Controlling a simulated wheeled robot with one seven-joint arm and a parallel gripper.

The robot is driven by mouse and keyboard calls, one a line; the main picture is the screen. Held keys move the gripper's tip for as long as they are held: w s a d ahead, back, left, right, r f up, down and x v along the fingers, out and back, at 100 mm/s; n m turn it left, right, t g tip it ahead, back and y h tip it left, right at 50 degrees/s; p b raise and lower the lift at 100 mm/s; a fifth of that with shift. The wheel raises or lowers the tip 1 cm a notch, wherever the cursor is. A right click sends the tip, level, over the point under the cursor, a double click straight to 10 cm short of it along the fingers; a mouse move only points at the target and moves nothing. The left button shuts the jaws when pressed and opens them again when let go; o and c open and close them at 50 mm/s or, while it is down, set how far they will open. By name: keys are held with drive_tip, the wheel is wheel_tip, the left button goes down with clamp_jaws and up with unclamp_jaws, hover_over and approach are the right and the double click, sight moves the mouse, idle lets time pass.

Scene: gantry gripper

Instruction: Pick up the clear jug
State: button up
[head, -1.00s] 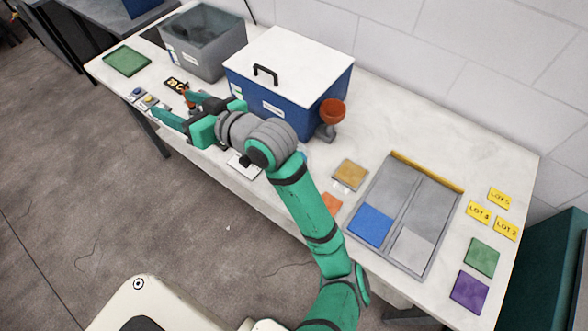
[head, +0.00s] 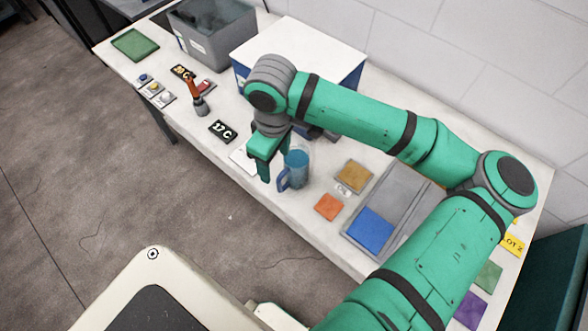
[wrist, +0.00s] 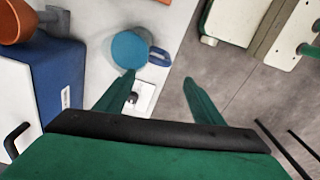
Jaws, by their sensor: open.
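The clear jug (head: 297,170) stands upright on the white table near its front edge, with blue contents and a blue handle on its left side. In the wrist view the jug (wrist: 130,50) is seen from above, with its handle (wrist: 159,57) on the right. My gripper (head: 264,172) points down just left of the jug in the head view. In the wrist view my gripper (wrist: 158,76) has its fingers wide apart, with nothing held between them. The jug lies beyond the left fingertip, and its handle is nearer the line between the fingers.
A blue box with a white lid (head: 300,42) stands behind my arm; the orange funnel (wrist: 22,20) is beside it in the wrist view. A grey divided tray (head: 352,232) and an orange square (head: 329,207) lie to the right. A "17 C" display (head: 222,131) lies to the left.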

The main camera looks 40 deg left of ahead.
sight(291, 174)
drive_tip(key=shift+w+d, duration=0.2)
drive_tip(key=shift+d, duration=0.3)
drive_tip(key=shift+d+f+h, duration=0.15)
drive_tip(key=shift+f+h, duration=0.1)
drive_tip(key=shift+h, duration=0.05)
wheel_tip(291, 174, down, 12)
drive_tip(key=shift+w+r, duration=0.1)
drive_tip(key=shift+r, duration=0.15)
drive_tip(key=c, duration=1.5)
